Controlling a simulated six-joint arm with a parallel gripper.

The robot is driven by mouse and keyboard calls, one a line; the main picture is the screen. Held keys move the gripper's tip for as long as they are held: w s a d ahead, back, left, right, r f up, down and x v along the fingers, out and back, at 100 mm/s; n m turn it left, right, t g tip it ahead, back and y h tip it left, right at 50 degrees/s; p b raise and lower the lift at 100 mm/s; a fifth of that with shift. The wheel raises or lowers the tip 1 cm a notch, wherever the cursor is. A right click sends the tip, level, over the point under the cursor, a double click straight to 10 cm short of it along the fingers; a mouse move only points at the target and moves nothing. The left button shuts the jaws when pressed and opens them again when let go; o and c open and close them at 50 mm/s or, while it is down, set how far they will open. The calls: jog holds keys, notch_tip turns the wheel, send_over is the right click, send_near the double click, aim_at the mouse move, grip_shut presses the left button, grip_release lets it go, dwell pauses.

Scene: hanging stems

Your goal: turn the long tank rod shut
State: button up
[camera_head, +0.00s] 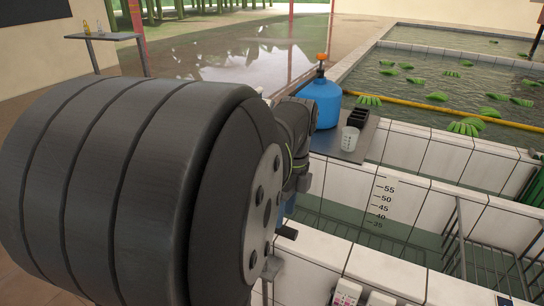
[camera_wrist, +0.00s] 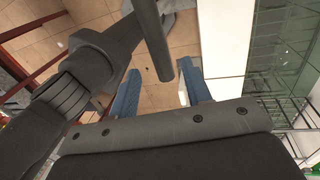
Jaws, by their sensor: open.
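My gripper (camera_wrist: 163,70) shows in the wrist view as two blue fingers, open, with a wide gap between them. In the head view my dark arm hides most of the gripper and rod area.
A white-tiled tank (camera_head: 400,205) with a depth scale holds greenish water. A blue bottle (camera_head: 322,100), a white cup (camera_head: 349,138) and a black holder (camera_head: 358,117) stand on a grey shelf. A metal rack (camera_head: 490,262) is at right. Green bananas float in the pool (camera_head: 420,75) behind.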

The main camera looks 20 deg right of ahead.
notch_tip(320, 180, up, 14)
jog(key=w+d, duration=0.1)
jog(key=d, duration=0.1)
jog(key=shift+w+f, duration=0.25)
jog(key=shift+w, duration=0.15)
jog(key=f, duration=0.5)
jog(key=s+a+f, duration=0.1)
jog(key=f, duration=0.5)
jog(key=s+a+f, duration=0.1)
jog(key=f, duration=0.5)
jog(key=shift+s+a+f, duration=0.1)
jog(key=shift+s+a, duration=0.05)
jog(key=shift+a, duration=0.1)
jog(key=shift+f, duration=0.1)
jog(key=shift+w+d+n, duration=0.2)
jog(key=shift+w+n, duration=0.05)
jog(key=shift+n, duration=0.5)
jog(key=shift+w+d+n, duration=0.15)
jog(key=shift+w+n, duration=0.1)
jog(key=shift+n, duration=0.5)
dwell(0.4)
dwell(0.4)
